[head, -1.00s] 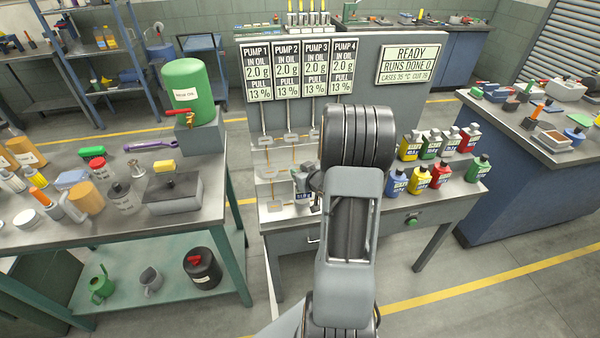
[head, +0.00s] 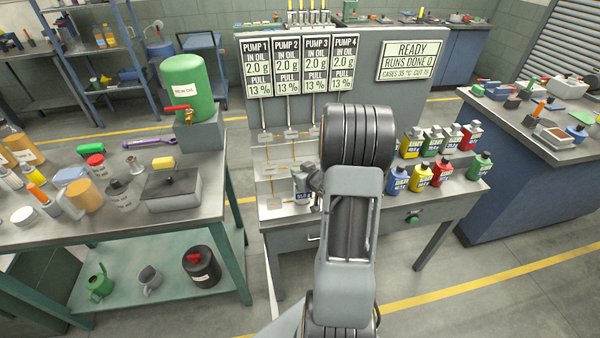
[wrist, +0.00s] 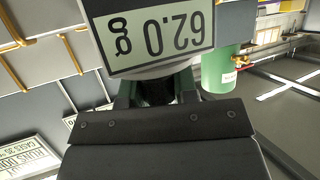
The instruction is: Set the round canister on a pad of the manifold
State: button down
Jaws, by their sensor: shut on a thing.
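My gripper (wrist: 157,90) is shut on a grey canister, whose pale body and label (wrist: 160,35) fill the top of the wrist view. The label reads 62.0 g, upside down there. In the head view the grey canister (head: 301,184) shows just left of my arm, in front of the manifold; my arm hides part of it and the gripper. The manifold (head: 285,152) is a stepped bench with grey pads and copper-coloured pipes under the four pump signs. I cannot tell whether the canister touches a pad.
Several coloured bottles (head: 420,176) stand in two rows on the right half of the manifold bench. A green tank (head: 188,88) stands on the cluttered left table. A blue bench (head: 530,190) is at the right. Open floor lies between the benches.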

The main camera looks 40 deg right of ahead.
jog(key=shift+f, duration=0.1)
jog(key=c, duration=0.8)
grip_release()
jog(key=c, duration=0.4)
jog(key=shift+p+v, duration=0.55)
jog(key=shift+v, duration=1)
jog(key=shift+p+v, duration=0.4)
jog(key=shift+v, duration=0.45)
